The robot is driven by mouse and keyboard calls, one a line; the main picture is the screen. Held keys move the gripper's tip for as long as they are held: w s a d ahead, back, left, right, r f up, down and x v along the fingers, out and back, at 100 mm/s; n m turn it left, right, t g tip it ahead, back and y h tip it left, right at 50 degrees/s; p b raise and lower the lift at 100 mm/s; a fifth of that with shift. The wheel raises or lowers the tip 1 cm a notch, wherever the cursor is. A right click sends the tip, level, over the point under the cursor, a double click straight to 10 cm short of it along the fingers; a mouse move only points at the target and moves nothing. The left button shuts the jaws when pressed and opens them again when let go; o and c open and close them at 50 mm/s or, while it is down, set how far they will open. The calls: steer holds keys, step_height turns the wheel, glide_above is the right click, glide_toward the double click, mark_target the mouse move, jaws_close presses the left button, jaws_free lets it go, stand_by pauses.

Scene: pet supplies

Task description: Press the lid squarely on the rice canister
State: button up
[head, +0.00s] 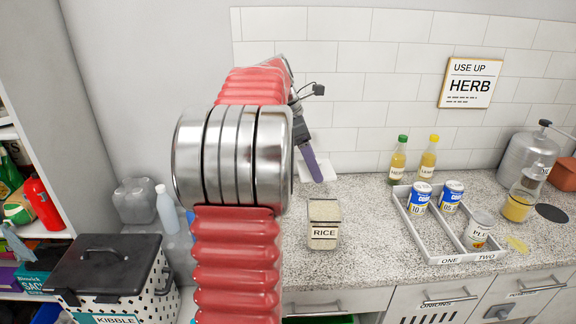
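The clear rice canister (324,236), labelled RICE, stands upright on the speckled counter just right of my arm. Its top looks open, with pale rice showing, though this is small. My gripper (311,162) is behind and above the canister, partly hidden by my red and silver arm. One purple finger points down; the other is not clear. A flat white piece (319,170) shows by the fingertip. I cannot tell whether it is the lid, or whether it is held or lies on the counter.
A grey divided tray (462,259) with several cans stands to the right. Two bottles (428,157) stand by the tiled wall. A jar (517,207) and a dark disc (551,213) are far right. Counter between canister and tray is clear. A kibble bin (110,270) stands lower left.

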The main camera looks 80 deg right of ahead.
mark_target(323, 173)
steer(key=shift+m+y, duration=0.3)
steer(key=shift+m, duration=0.5)
steer(key=s+a, duration=0.1)
steer(key=a, duration=0.1)
steer(key=s+a, duration=0.1)
steer(key=a, duration=0.1)
steer(key=s+a, duration=0.1)
steer(key=a, duration=0.1)
steer(key=shift+s+r, duration=0.2)
steer(key=shift+r, duration=0.15)
steer(key=shift+d+f, duration=0.1)
steer(key=shift+f, duration=0.05)
step_height(323, 173, down, 6)
steer(key=shift+f, duration=0.2)
stand_by(1.6)
steer(key=o, duration=1.1)
steer(key=shift+o, duration=0.5)
